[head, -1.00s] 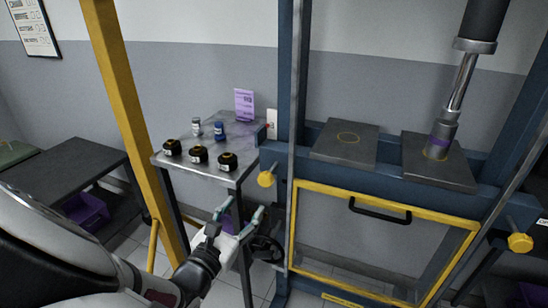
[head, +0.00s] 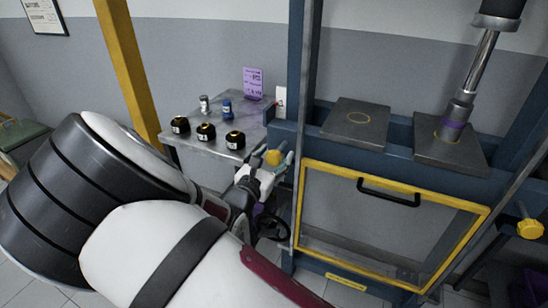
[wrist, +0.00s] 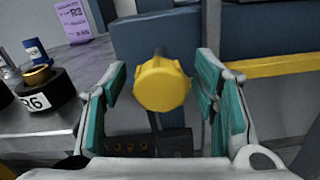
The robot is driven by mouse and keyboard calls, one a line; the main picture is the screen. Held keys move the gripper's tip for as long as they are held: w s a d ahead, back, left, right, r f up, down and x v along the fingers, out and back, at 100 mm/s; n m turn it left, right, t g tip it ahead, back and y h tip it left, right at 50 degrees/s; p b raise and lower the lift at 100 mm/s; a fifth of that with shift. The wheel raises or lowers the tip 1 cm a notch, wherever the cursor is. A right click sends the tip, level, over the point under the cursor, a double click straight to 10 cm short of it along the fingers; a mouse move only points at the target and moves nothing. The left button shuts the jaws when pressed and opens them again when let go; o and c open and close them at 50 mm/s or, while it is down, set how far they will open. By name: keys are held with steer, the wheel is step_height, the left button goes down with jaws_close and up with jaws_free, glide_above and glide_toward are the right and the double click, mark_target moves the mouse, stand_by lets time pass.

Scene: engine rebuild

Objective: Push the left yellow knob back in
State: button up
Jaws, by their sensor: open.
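The left yellow knob (head: 273,157) is on the blue frame post, left of the yellow-edged guard. In the wrist view the knob (wrist: 161,84) faces me, with a dark shaft behind it. My gripper (head: 272,168) is open and in front of it. In the wrist view its teal-padded fingers (wrist: 165,92) stand to the left and right of the knob, with a gap on each side. I cannot tell how far the knob sticks out from the post. The right yellow knob (head: 530,229) is at the far right of the frame.
A metal side table (head: 240,150) with several black yellow-topped parts stands left of the post; one part (wrist: 38,90) is close to the left finger. The guard (head: 390,230) with a black handle is on the right. A yellow post (head: 128,70) stands at left.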

mark_target(279, 149)
steer(key=shift+c, duration=0.6)
jaws_close()
steer(key=shift+x, duration=1.5)
steer(key=shift+o, duration=0.6)
jaws_free()
